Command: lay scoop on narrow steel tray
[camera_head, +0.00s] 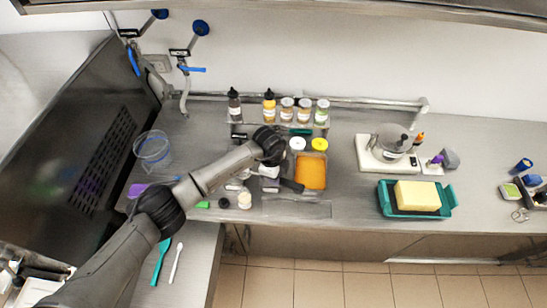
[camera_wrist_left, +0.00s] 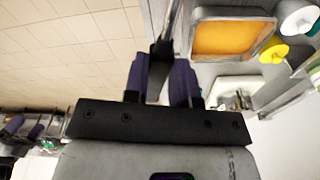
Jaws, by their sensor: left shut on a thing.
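My left gripper (camera_head: 296,187) reaches over the counter, just left of a pan of orange contents. In the left wrist view its purple-padded fingers (camera_wrist_left: 163,80) are closed on a thin dark, greyish piece (camera_wrist_left: 162,48), which I take to be the scoop's handle. The rest of the scoop is hard to make out, and in the head view it is hidden or merges with the dark gripper. The narrow steel tray (camera_head: 296,208) appears as a flat grey strip near the counter's front edge, just below the gripper. My right gripper is in neither view.
The orange pan (camera_head: 311,171) stands close right of the gripper. Bottles and jars (camera_head: 288,109) line the back. A scale (camera_head: 388,154) and a teal tray (camera_head: 447,207) with a yellow block are farther right. A small white tub (camera_head: 244,200) stands left of the steel tray.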

